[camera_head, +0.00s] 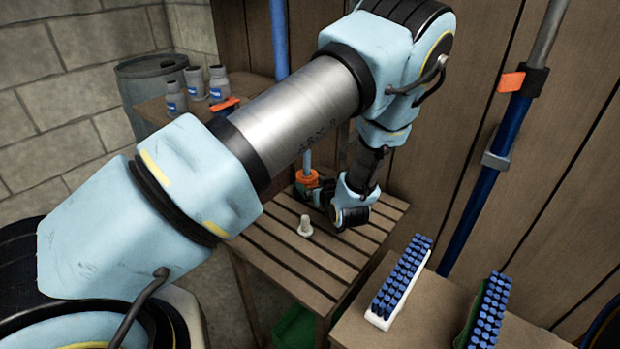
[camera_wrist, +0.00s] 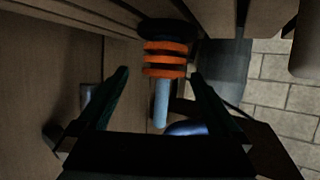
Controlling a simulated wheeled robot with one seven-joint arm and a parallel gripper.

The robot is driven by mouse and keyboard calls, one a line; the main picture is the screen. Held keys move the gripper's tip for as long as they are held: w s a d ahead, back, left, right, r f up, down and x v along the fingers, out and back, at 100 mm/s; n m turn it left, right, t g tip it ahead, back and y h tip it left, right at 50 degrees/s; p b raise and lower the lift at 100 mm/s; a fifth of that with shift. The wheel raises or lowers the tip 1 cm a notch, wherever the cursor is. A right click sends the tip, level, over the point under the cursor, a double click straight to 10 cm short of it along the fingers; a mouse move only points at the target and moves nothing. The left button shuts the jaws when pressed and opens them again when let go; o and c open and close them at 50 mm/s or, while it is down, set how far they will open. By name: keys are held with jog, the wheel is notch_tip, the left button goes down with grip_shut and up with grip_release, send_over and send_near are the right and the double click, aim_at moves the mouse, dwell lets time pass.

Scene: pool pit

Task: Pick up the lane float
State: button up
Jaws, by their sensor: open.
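The lane float appears to be the stack of orange discs (camera_wrist: 165,58) on a pale blue rod, in the upper middle of the wrist view. A dark round piece shows behind the discs. My gripper (camera_wrist: 160,74) is open, its two dark fingers on either side of the rod, with the discs near and between the fingertips. I cannot tell whether they touch. In the head view the orange discs (camera_head: 306,177) are at the slatted table's back, partly hidden by my gripper (camera_head: 320,192).
A small pale peg-like piece (camera_head: 305,226) stands on the slatted wooden table (camera_head: 285,256). Two blue-bristled brushes (camera_head: 400,282) lie on a wooden surface at lower right. Several grey bottles (camera_head: 195,83) stand at upper left. Blue poles lean against the plank wall (camera_head: 440,150).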

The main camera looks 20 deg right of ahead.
aim_at(310, 181)
jog(key=p+x, duration=0.1)
jog(key=x, duration=0.2)
jog(key=p+x, duration=0.1)
jog(key=x, duration=0.1)
jog(key=shift+w+a+p, duration=0.3)
jog(key=shift+w+p, duration=0.05)
jog(key=shift+w, duration=0.05)
jog(key=shift+w+d+f, duration=0.1)
jog(key=shift+w+f, duration=0.15)
jog(key=shift+w, duration=0.1)
jog(key=c, duration=1.2)
jog(key=shift+r, duration=0.1)
jog(key=shift+c, duration=0.2)
notch_tip(310, 181, up, 18)
jog(key=b, duration=0.3)
dwell(0.3)
